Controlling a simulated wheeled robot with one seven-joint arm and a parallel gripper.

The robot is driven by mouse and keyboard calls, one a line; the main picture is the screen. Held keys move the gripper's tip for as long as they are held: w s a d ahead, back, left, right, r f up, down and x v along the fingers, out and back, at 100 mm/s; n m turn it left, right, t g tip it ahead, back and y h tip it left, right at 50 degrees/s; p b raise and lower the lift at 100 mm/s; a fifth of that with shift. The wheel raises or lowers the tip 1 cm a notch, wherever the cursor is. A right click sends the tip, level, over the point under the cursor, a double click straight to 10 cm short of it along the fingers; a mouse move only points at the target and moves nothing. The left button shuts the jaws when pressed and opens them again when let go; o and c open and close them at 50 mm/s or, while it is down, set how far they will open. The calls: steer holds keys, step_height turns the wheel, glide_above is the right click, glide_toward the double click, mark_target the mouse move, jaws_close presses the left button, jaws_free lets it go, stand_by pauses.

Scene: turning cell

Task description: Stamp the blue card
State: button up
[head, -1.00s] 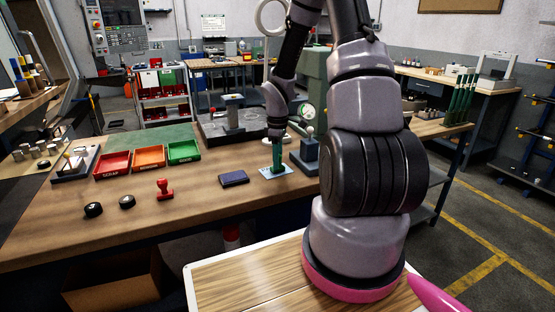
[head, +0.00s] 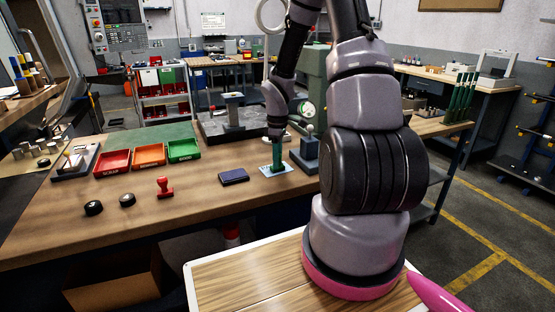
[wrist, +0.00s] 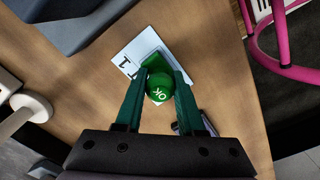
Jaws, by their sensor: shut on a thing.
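My gripper (head: 276,152) points down over the card at the right part of the bench. In the wrist view my gripper (wrist: 159,92) is shut on a green stamp (wrist: 160,87) whose round knob is marked OK. The pale blue card (head: 265,171) lies flat on the bench under the stamp. In the wrist view the card (wrist: 128,50) shows dark print near its left edge, and the stamp and fingers hide much of it. The stamp's base appears over the card; I cannot tell whether it touches.
A dark blue pad (head: 233,177) lies left of the card, then a red stamp (head: 165,188) and two black round pieces (head: 94,208) (head: 127,201). Red (head: 112,172), orange (head: 148,166) and green (head: 184,160) trays stand behind. A grey block with a knobbed lever (head: 307,158) stands close right.

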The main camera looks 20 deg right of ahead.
stand_by(0.3)
steer(key=shift+r, duration=3.5)
